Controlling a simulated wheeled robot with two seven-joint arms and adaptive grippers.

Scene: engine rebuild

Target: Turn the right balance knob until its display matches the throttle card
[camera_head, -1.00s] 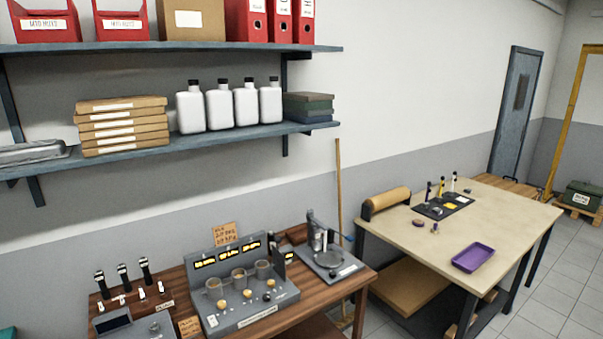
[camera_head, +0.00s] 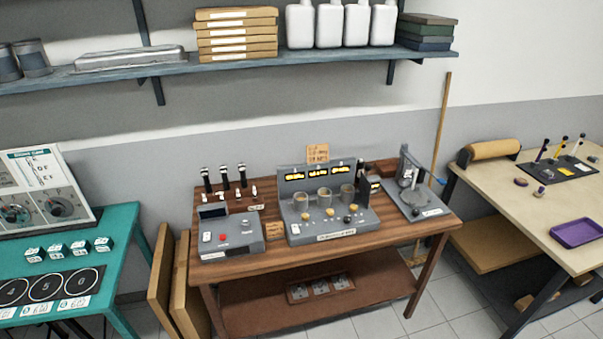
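A grey balance console (camera_head: 328,205) stands on the brown wooden bench, in the middle of the view. It has three lit yellow displays along its top; the right display (camera_head: 340,168) is too small to read. Three cups stand below the displays, and several knobs sit along the front; the right balance knob (camera_head: 353,208) is among the yellow ones at right. An orange-brown card (camera_head: 317,153) with dark writing, likely the throttle card, stands behind the console top; its text is not legible. Neither gripper shows in the view.
The brown bench (camera_head: 290,258) also holds a grey box with a red button (camera_head: 230,235) and a grey stand (camera_head: 417,190). A teal table (camera_head: 125,255) is at left, a beige table (camera_head: 530,205) at right. Brown boards lean beside the bench. Tiled floor shows in front.

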